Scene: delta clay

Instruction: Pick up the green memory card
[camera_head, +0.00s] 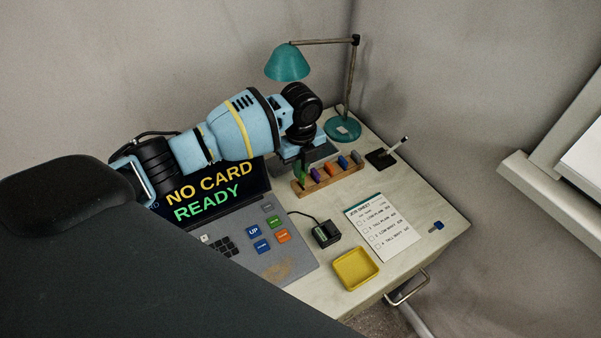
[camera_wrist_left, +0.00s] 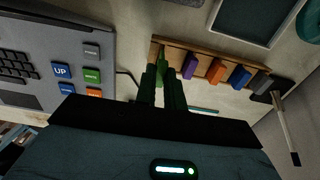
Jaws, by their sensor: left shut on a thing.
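The green memory card (camera_head: 302,178) stands at the left end of a wooden rack (camera_head: 331,181). It also shows in the wrist view (camera_wrist_left: 162,65), between the fingertips. My left gripper (camera_head: 302,169) reaches down over that end of the rack and is shut on the green card; its fingers (camera_wrist_left: 162,80) hide part of the card in the wrist view. The card still looks to be at its slot; whether its lower edge is clear of the rack I cannot tell. My right gripper is not in view.
Purple (camera_wrist_left: 190,66), orange (camera_wrist_left: 216,71), blue (camera_wrist_left: 239,77) and grey (camera_wrist_left: 260,81) cards stand in the rack beside it. A laptop-like console (camera_head: 290,262), a charger (camera_head: 326,234), a yellow tray (camera_head: 356,269), a job sheet (camera_head: 383,228) and a teal lamp (camera_head: 288,63) surround it.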

